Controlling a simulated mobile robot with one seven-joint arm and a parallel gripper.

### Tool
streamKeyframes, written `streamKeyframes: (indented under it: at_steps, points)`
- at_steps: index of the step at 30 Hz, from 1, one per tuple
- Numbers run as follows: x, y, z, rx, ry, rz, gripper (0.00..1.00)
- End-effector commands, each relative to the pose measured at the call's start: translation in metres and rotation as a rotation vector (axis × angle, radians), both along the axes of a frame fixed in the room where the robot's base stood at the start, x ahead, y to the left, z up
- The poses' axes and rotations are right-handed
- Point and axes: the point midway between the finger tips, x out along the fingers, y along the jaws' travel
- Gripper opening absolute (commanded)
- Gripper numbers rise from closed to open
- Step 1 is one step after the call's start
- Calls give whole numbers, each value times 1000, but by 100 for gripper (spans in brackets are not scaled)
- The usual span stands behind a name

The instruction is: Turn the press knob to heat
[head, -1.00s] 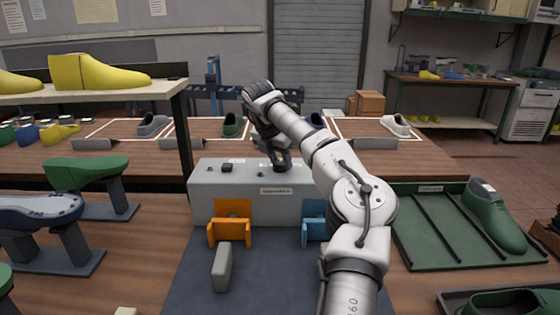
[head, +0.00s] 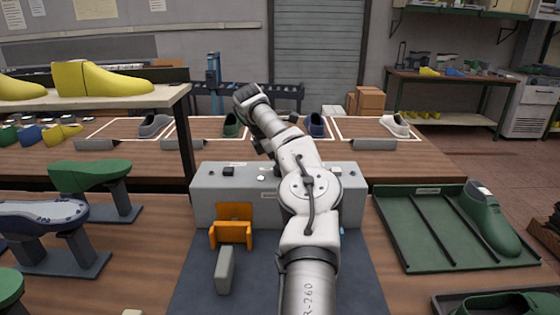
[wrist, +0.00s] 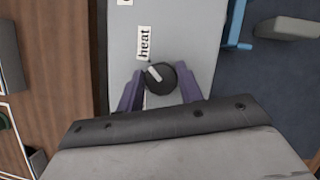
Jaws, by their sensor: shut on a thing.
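The press is a long grey box (head: 207,206) behind the dark mat. In the wrist view, the black round press knob (wrist: 166,82) shows a white pointer mark aimed up and to the left, towards the near end of the "heat" label (wrist: 144,42). My gripper (wrist: 160,84) is shut on the knob, one purple finger on each side. In the head view, my arm hides the knob and my fingers.
An orange bracket (head: 234,232) and a grey block (head: 224,270) stand in front of the press. A blue bracket shows in the wrist view (wrist: 237,22). A green tray (head: 410,245) with a green last (head: 490,222) lies to the right. A shelf with yellow lasts (head: 100,80) stands left.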

Motion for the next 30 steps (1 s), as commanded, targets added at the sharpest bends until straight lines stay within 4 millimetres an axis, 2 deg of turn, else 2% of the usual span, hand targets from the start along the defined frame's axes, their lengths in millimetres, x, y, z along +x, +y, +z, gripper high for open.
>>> streamKeyframes:
  at_steps: [13, 14, 18, 19, 30]
  points:
    - [1, -1, 2, -1, -5, -11, 14]
    - [1, -1, 2, -1, -5, -11, 38]
    - [0, 0, 1, 0, -3, -11, 56]
    - [0, 0, 1, 0, -3, -11, 58]
    - [0, 3, 6, 0, -2, -9, 58]
